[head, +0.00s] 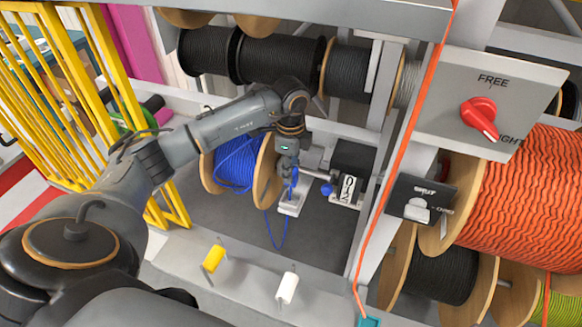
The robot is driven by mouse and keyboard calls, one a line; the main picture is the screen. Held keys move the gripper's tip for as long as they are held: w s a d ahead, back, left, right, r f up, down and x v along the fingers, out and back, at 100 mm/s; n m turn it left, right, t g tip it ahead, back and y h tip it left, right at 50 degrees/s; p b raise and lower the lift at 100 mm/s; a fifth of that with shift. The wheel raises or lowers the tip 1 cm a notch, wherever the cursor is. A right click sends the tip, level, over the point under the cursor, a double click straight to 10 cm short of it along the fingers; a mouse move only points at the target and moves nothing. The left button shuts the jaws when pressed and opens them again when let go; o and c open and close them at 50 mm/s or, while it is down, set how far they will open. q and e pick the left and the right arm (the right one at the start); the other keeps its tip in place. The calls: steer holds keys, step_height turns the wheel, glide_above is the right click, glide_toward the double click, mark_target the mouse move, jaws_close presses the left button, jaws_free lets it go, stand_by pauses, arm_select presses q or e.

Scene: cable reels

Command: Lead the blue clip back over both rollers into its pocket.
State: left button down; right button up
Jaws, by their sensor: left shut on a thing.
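My left gripper (289,165) points down in front of the blue cable reel (236,165), right of its wooden flange. It is shut on a small blue piece, the blue clip (293,183), mostly hidden by the fingers. Blue cable (276,240) hangs in a narrow loop below the gripper. A yellow roller (213,259) and a white roller (288,287) stand on the grey ledge in front, apart from the cable. I cannot make out the clip's pocket. My right gripper is not in view.
A device with a blue knob (327,188) stands just right of the gripper. An orange cable (398,165) runs down to a teal clip (369,321). A panel with a red switch (480,115) and an orange reel (530,200) fill the right. A yellow fence (60,110) stands left.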

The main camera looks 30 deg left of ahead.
arm_select(q)
steer(key=shift+f+b, duration=2.8)
steer(key=shift+f, duration=1.3)
steer(key=c, duration=0.9)
jaws_free()
steer(key=shift+c, duration=0.2)
steer(key=shift+r, duration=0.25)
step_height(320, 180, up, 12)
steer(key=shift+f, duration=0.25)
